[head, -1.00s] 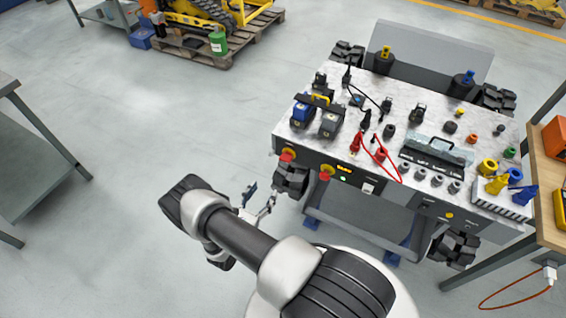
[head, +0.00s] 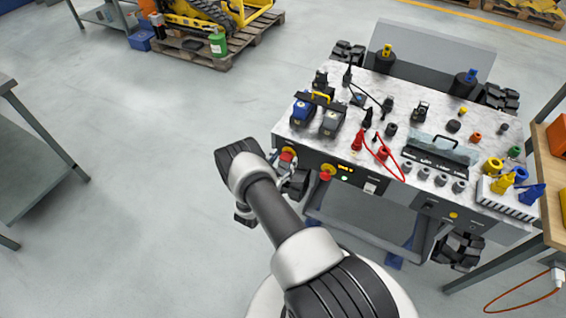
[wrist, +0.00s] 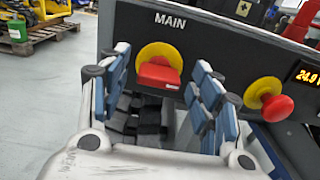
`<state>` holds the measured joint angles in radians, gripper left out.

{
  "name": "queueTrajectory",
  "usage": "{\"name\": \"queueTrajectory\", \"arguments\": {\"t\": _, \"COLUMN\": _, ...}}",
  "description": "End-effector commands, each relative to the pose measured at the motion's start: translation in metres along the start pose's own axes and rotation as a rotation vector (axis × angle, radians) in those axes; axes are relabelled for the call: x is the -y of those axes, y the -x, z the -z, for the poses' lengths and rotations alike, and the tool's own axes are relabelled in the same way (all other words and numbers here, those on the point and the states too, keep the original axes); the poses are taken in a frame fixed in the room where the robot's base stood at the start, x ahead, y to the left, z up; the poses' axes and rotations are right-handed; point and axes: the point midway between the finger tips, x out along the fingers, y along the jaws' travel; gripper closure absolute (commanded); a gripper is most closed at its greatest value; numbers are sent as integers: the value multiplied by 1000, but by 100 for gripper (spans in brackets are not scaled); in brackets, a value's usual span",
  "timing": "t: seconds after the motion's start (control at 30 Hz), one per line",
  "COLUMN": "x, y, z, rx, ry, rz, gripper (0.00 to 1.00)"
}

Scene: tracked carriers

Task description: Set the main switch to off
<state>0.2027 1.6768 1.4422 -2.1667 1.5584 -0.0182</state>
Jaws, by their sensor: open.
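The main switch (wrist: 159,72) is a red handle on a round yellow plate, under the word MAIN on the carrier's dark front panel. Its red handle looks roughly level; I cannot read any position marks. In the head view the switch (head: 288,155) is at the panel's left end, partly behind my arm. My gripper (wrist: 162,64) is open, with one blue-grey finger on each side of the switch in the wrist view. Nothing is held between the fingers. I cannot tell whether they touch the handle. In the head view the gripper is mostly hidden by my wrist.
A red mushroom button (wrist: 277,105) on a yellow base sits just right of the switch. A lit display (wrist: 306,75) is beyond it. The carrier's top (head: 395,150) holds batteries, a red cable and connectors. Open floor (head: 130,130) lies to the left.

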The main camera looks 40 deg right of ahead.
Motion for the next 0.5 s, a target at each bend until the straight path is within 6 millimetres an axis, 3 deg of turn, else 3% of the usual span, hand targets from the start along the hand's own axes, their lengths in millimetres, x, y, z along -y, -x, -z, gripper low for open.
{"name": "queueTrajectory", "arguments": {"t": 0.2, "x": 0, "y": 0, "z": 0, "rx": 0, "ry": 0, "rz": 0, "gripper": 42}}
{"name": "queueTrajectory", "arguments": {"t": 0.5, "x": 0, "y": 0, "z": 0, "rx": 0, "ry": 0, "rz": 1, "gripper": 62}}
